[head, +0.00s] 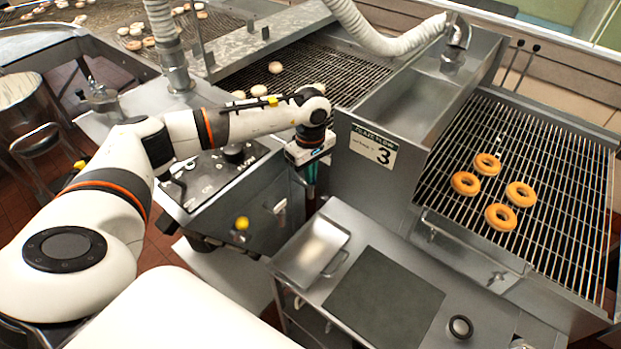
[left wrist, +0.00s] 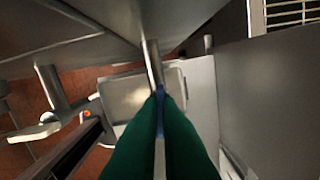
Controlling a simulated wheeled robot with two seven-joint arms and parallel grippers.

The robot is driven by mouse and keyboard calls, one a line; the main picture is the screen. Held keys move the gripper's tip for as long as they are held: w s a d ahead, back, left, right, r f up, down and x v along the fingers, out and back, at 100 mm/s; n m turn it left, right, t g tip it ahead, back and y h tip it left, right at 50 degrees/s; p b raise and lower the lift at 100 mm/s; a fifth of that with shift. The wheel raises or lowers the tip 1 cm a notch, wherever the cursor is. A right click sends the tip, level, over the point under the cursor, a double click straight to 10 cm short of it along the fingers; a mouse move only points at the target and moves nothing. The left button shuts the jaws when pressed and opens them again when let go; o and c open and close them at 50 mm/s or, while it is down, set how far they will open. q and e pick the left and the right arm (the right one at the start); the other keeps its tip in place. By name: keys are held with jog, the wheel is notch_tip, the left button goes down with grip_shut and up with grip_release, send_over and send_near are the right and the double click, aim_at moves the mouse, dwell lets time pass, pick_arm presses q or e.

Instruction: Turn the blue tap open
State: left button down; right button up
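My left gripper (head: 311,180) points down beside the front left wall of the steel glaze tank marked 3. In the left wrist view its two green fingers (left wrist: 161,96) are close together, with a narrow blue piece, the blue tap's handle (left wrist: 160,98), between them. The fingers look closed on it from both sides. A grey metal pipe or bar (left wrist: 153,66) runs up to the blue handle. In the head view the tap is mostly hidden by my gripper, and how far it is turned cannot be told. My right gripper is not in view.
The glaze tank (head: 410,105) stands just right of my gripper. A wire rack (head: 540,190) with several rings is at the right. A steel tray (head: 312,252) and a dark mat (head: 385,300) lie on the counter below. A control panel (head: 215,180) is at the left.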

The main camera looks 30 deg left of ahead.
pick_arm(q)
jog(key=shift+n, duration=0.3)
jog(key=c, duration=1.6)
grip_release()
jog(key=shift+r, duration=0.1)
